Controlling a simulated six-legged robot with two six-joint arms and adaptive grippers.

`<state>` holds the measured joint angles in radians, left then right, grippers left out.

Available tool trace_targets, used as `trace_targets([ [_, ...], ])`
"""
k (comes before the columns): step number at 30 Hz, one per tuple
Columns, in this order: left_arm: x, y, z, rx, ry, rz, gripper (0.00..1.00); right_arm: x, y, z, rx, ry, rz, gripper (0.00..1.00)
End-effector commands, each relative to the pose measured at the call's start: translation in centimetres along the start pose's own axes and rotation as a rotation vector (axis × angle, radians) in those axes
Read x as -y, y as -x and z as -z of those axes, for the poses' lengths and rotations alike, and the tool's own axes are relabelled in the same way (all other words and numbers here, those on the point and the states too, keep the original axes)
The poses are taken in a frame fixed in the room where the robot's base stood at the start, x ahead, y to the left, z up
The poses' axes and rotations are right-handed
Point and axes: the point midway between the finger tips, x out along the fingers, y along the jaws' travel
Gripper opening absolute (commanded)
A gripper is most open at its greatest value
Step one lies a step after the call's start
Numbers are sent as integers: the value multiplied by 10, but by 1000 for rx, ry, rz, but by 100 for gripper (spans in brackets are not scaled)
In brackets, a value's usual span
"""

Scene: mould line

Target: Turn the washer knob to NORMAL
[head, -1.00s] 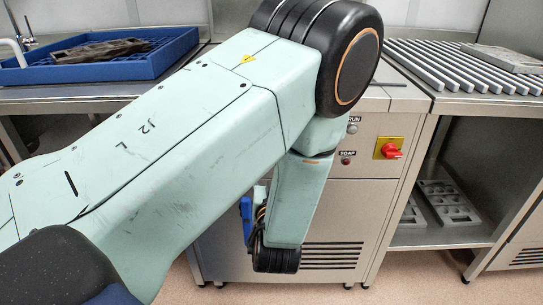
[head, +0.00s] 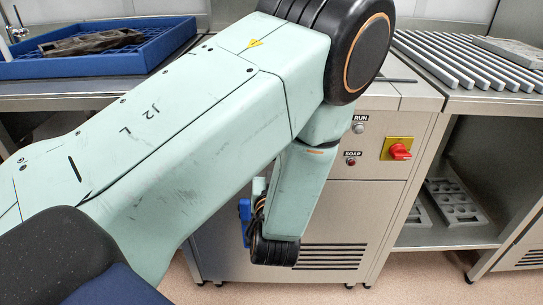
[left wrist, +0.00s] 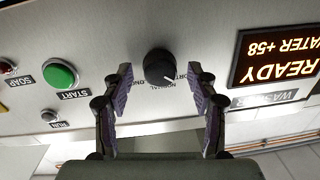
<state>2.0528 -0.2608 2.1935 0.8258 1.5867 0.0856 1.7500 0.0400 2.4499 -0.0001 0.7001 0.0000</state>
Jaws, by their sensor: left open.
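The washer knob (left wrist: 158,67) is round and black, on the grey panel in the left wrist view, where the lettering appears upside down. Its white pointer mark is at the lower right of the knob in this view. The word NORMAL (left wrist: 163,86) is printed at the knob's edge, with partly hidden labels on either side. I cannot tell exactly which label the mark meets. My left gripper (left wrist: 159,76) is open, its two fingers on either side of the knob in the picture; contact is not evident. In the head view my arm hides the knob and fingers. My right gripper is out of view.
A green START button (left wrist: 60,75), a red SOAP button (left wrist: 8,67) and a READY display (left wrist: 277,58) flank the knob.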

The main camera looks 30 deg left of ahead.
Motion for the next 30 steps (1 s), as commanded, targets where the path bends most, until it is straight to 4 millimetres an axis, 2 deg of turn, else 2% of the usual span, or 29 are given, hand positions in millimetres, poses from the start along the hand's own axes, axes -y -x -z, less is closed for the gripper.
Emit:
trace_targets([
  [14,2,3,0,0,1,1,59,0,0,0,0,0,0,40],
  [30,1,2,0,-1,0,0,13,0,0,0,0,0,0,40],
])
